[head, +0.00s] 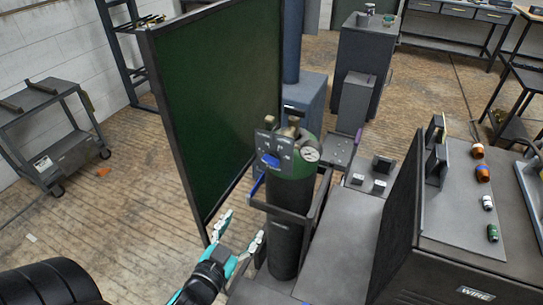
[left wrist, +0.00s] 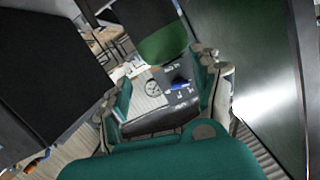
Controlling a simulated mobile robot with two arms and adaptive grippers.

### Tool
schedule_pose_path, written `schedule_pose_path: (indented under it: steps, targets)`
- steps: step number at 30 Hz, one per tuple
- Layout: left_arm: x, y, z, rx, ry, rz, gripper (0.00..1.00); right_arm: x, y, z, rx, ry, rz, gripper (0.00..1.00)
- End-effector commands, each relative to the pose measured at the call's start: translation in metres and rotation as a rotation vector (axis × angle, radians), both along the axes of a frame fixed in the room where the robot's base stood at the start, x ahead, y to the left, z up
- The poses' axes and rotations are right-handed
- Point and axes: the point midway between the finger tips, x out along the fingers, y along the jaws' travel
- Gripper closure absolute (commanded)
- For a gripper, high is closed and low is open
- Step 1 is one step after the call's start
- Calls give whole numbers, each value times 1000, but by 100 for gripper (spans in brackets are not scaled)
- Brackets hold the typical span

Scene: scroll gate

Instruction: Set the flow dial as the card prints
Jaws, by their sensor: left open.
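The flow dial (head: 270,160) is a blue knob on a dark grey panel (head: 284,147) with pale printed marks, too small to read. The panel sits at the green top of a dark gas cylinder (head: 287,235), beside a round white gauge (head: 310,154). My left gripper (head: 242,228) is open and empty, below and left of the dial, apart from it. In the left wrist view, the blue dial (left wrist: 179,82) and the gauge (left wrist: 153,88) appear between the spread fingers, some way beyond them. I cannot make out a separate card. My right gripper is not in view.
A dark green screen (head: 215,110) stands close behind and left of the cylinder. A rail with a blue end (head: 257,186) crosses the cylinder's front. A dark upright panel (head: 400,225) and a bench marked WIRE (head: 475,260) stand to the right.

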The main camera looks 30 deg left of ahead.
Motion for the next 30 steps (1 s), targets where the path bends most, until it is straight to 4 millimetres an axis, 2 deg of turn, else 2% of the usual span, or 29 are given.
schedule_pose_path:
  steps: [1,3,7,11,15,30]
  targets:
    - [-2,0,28,16,-65,-9,35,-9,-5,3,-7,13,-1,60]
    - [-4,-1,53,31,-132,-23,35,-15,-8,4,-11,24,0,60]
    - [-4,-2,75,47,-191,-39,35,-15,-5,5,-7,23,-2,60]
    - [8,-2,79,48,-201,-42,35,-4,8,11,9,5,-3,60]
    - [35,0,81,50,-201,-42,35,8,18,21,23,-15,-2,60]
    - [140,6,79,48,-195,-40,35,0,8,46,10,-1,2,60]
